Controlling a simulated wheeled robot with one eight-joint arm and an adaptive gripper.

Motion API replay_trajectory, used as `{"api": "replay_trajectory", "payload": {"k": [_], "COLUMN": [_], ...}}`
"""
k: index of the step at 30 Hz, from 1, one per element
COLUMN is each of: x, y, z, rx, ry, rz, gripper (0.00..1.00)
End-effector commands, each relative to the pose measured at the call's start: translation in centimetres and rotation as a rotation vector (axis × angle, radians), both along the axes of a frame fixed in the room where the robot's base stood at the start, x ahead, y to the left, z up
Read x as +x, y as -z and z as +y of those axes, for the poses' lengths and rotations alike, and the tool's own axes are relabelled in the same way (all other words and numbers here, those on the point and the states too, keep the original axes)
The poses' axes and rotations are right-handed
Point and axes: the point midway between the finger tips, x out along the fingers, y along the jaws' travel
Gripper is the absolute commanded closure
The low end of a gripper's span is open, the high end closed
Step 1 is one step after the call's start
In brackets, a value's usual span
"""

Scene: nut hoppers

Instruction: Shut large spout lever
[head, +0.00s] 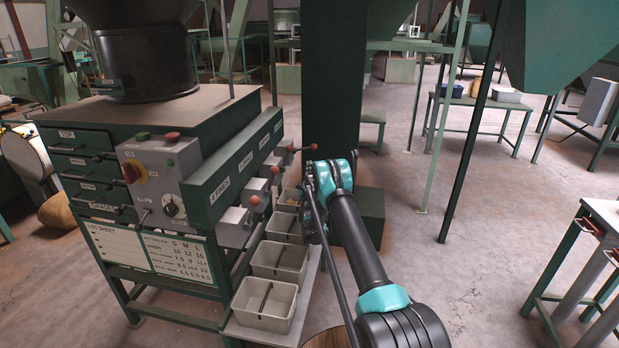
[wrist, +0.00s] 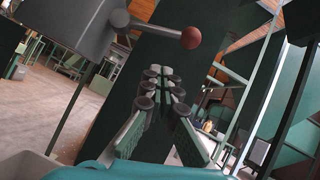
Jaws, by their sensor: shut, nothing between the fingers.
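The grading machine (head: 215,125) has a row of spouts along its right side. The far spout's lever (head: 302,149) sticks out to the right with a red ball knob (head: 313,146). Its label is too small to read surely, so I cannot confirm it is the large one. In the wrist view a grey spout (wrist: 65,22) carries a lever (wrist: 150,27) pointing right, with its red knob (wrist: 191,38) beyond the fingertips. My gripper (wrist: 163,77) is shut and empty, apart from the lever. In the head view my arm partly hides it beside the far spout.
Nearer levers have red knobs (head: 275,170) close to the machine. Grey bins (head: 265,303) stand below the spouts on a low shelf; the far one holds something tan. A dark green column (head: 333,75) rises just behind. Floor to the right (head: 450,270) is open.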

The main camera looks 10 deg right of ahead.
Motion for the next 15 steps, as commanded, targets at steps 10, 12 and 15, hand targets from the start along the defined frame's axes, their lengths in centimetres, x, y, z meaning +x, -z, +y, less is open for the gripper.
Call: {"api": "replay_trajectory", "payload": {"k": [10, 12, 15], "x": [2.0, 2.1, 2.2], "y": [-3.9, -4.2, -4.4], "z": [0.5, 0.6, 0.7], "rx": [0.0, 0.0, 0.0], "ry": [0.0, 0.0, 0.0], "rz": [0.0, 0.0, 0.001], "gripper": [1.0, 1.0, 1.0]}}
